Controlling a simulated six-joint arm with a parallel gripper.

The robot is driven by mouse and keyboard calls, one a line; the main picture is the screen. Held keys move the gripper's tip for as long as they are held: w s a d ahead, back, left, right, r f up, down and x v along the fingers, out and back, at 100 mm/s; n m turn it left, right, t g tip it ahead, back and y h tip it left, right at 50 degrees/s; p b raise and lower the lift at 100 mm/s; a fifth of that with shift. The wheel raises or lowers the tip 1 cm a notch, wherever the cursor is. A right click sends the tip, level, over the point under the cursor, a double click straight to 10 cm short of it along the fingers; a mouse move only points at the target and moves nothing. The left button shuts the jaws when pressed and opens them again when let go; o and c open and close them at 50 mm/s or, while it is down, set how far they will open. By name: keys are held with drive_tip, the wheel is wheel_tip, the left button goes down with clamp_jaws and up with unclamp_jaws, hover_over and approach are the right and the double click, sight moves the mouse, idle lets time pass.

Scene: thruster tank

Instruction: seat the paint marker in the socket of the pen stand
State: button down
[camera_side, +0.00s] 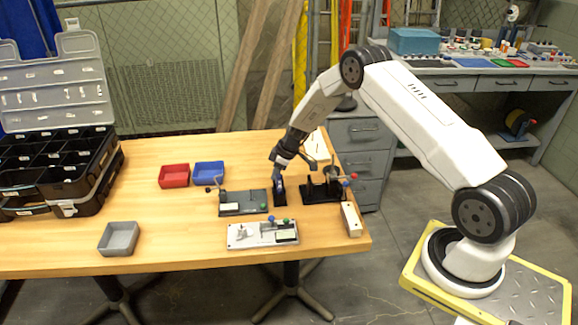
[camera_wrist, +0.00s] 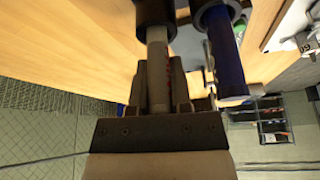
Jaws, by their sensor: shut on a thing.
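My gripper (camera_wrist: 160,85) is shut on a pale grey rod, which I take to be the paint marker (camera_wrist: 157,72). The far end of the marker meets a wide black round part (camera_wrist: 155,12); I cannot tell whether it is inside that part or only in front of it. A blue cylinder (camera_wrist: 225,55) stands beside it, apart, with a similar black part at its far end. In the side view my gripper (camera_side: 281,163) points down just above the dark pen stand (camera_side: 279,199) on the wooden table. The marker is too small to make out there.
A dark fixture (camera_side: 243,202) stands left of the stand, another (camera_side: 320,192) to its right, and a grey plate with knobs (camera_side: 262,234) in front. Red (camera_side: 174,176), blue (camera_side: 209,173) and grey (camera_side: 119,238) bins lie left.

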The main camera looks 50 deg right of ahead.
drive_tip(key=shift+f, duration=0.25)
idle(0.3)
drive_tip(key=shift+c, duration=2.3)
unclamp_jaws()
drive_tip(key=v, duration=0.7)
drive_tip(key=shift+r, duration=0.35)
drive_tip(key=shift+s+d+r, duration=0.1)
drive_tip(key=shift+r, duration=1.9)
